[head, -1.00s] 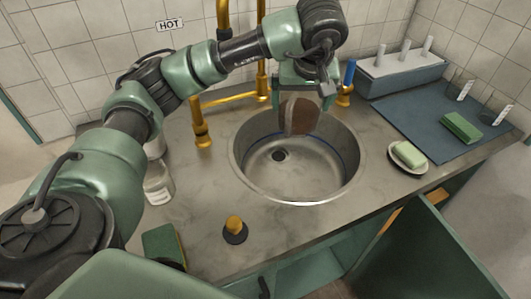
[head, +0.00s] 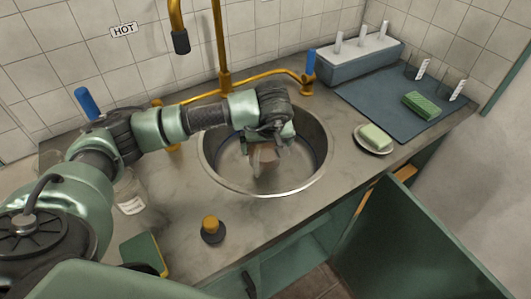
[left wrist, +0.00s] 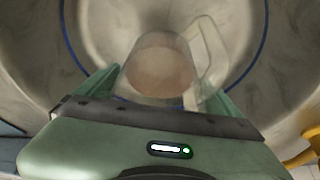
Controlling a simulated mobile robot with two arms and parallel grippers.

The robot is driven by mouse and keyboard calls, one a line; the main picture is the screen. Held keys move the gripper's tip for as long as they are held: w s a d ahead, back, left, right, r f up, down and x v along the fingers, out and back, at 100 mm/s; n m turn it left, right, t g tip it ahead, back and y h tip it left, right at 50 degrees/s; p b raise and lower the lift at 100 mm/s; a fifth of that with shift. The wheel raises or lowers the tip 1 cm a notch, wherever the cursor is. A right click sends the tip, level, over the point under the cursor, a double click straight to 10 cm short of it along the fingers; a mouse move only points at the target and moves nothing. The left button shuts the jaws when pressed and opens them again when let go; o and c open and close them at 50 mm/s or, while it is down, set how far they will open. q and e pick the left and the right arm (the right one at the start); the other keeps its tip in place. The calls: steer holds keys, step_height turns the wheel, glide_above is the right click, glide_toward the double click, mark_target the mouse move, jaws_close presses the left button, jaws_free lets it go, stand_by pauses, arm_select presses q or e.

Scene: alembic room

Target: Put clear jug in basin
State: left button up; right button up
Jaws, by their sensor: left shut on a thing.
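The clear jug (head: 264,161) has a brownish bottom or contents and is inside the round metal basin (head: 222,168). In the left wrist view the jug (left wrist: 162,68) sits between my left gripper's fingers, with its clear handle toward the upper right. My left gripper (head: 268,142) is shut on the jug and reaches down into the basin, which also shows in the wrist view (left wrist: 95,30). I cannot tell whether the jug touches the basin floor. The gripper and wrist hide part of the jug. My right gripper is not in view.
Brass taps and pipes (head: 222,60) stand behind the basin. A yellow-knobbed stopper (head: 212,230) and a sponge (head: 145,254) are in front. A soap dish (head: 374,139) and blue mat (head: 385,105) lie right. A clear bottle (head: 130,195) stands left. A cabinet door hangs open below.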

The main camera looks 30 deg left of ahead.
mark_target(265, 155)
arm_select(q)
steer(key=shift+f, duration=1.7)
steer(key=shift+f, duration=0.15)
steer(key=o, duration=1.7)
steer(key=shift+s, duration=0.1)
steer(key=b+v, duration=0.1)
steer(key=v, duration=1.1)
